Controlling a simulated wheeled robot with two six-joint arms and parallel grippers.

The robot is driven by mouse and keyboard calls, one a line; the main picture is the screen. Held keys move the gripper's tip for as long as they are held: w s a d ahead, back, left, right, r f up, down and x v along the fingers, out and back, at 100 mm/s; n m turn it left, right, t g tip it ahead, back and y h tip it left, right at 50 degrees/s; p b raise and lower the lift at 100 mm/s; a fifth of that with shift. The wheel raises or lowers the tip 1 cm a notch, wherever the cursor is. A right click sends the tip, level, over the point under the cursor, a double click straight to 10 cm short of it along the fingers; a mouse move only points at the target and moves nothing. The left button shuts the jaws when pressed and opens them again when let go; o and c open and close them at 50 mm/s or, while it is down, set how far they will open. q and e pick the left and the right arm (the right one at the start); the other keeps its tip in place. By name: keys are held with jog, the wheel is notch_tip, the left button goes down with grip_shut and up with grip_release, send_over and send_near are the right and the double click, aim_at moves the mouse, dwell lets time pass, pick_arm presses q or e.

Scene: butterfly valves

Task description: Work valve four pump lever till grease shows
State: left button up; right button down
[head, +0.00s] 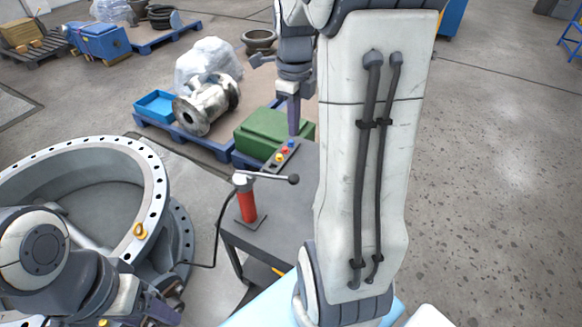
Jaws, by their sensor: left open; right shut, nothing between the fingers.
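A red hand pump (248,206) stands on a dark cart top, with its grey lever (268,177) lying about level and ending in a black knob at the right. The big pale valve body (150,190) with a bolted flange is at the left; no number or grease can be made out on it. My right gripper (293,118) points down, shut and empty, behind and above the lever knob and apart from it. My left gripper (165,312) is at the bottom left edge beside the valve, open, partly cut off and hidden by its own arm.
A green box (265,135) and a small panel with coloured buttons (284,156) are close to my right gripper. A black hose (212,245) runs from the pump towards the valve. A pallet with a metal valve (205,103) stands behind. Floor at the right is clear.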

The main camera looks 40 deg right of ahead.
jog(key=shift+d, duration=0.15)
jog(key=p, duration=0.3)
send_near(294, 176)
notch_tip(294, 176, down, 7)
jog(key=shift+r, duration=0.1)
jog(key=s+d+f+b, duration=0.1)
jog(key=s+f+b, duration=0.2)
jog(key=f+b, duration=0.4)
notch_tip(294, 176, down, 3)
jog(key=shift+d+r, duration=0.1)
jog(key=shift+d, duration=0.1)
